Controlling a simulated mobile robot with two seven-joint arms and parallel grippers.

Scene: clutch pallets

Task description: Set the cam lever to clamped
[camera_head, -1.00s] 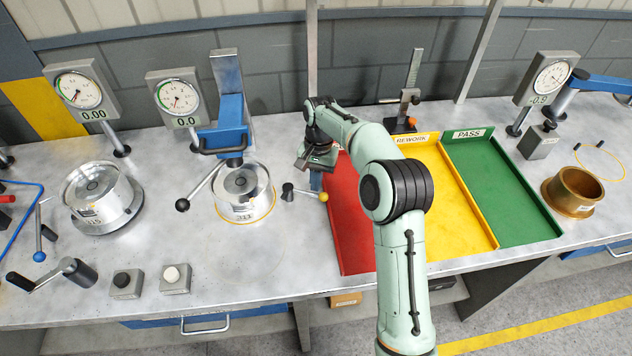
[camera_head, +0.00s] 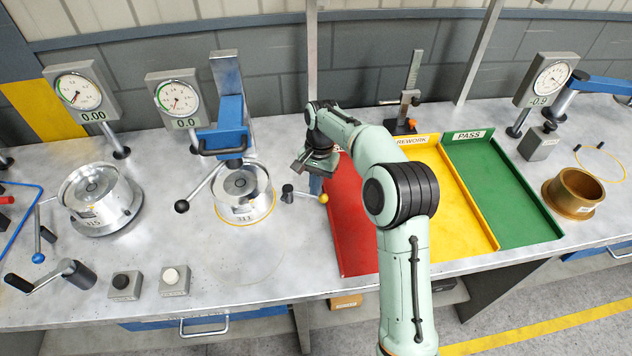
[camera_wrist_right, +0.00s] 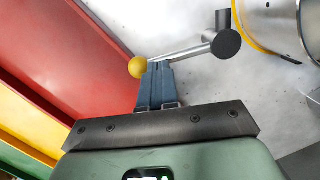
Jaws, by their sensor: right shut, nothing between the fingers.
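The cam lever, a thin metal rod with a yellow ball knob (camera_head: 323,198) and a dark round pivot (camera_head: 287,192), lies between the round fixture and the red tray. In the right wrist view the knob (camera_wrist_right: 138,67) is just left of my fingertips, and the rod runs right to the pivot (camera_wrist_right: 226,42). My right gripper (camera_head: 315,186) is shut and empty, pointing down behind the knob in the head view. Its fingertips (camera_wrist_right: 160,66) overlap the rod beside the knob; I cannot tell whether they touch. My left gripper is not in view.
A silver cylinder (camera_head: 243,200) sits in the fixture under a blue press (camera_head: 232,122) with a black-knobbed handle (camera_head: 182,206). The red tray (camera_head: 352,240) borders the lever on the right. Bare bench lies in front of the lever.

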